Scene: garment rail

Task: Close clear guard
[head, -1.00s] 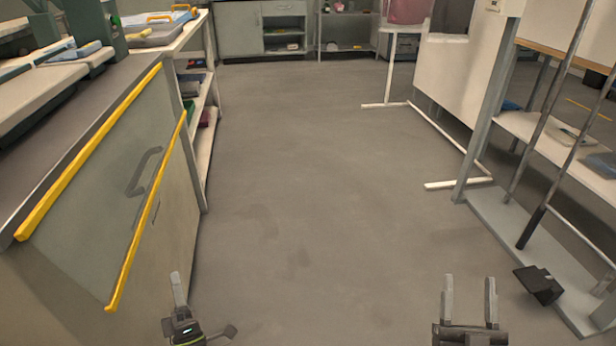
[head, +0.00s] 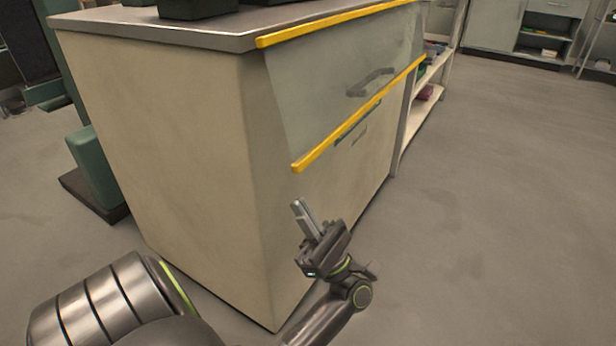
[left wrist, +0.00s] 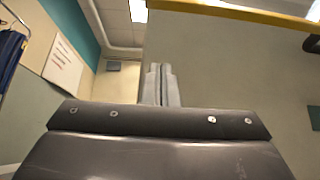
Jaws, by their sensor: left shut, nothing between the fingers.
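The clear guard (head: 318,92) is a see-through panel on the front of the cabinet, with a yellow bar (head: 340,22) along its top edge and another yellow bar (head: 362,115) along its lower edge. It hangs tilted outward from the counter's front edge, and a dark handle (head: 370,82) shows through it. My left gripper (head: 298,206) is shut and empty, just below the near end of the lower bar and apart from it. In the left wrist view its fingers (left wrist: 161,84) are together, with a yellow bar (left wrist: 240,12) above. My right gripper is out of view.
The pale cabinet (head: 185,140) with a grey worktop (head: 160,30) stands close in front of my left arm. An open shelf unit (head: 425,110) is beyond it. The floor (head: 490,200) to the right is clear.

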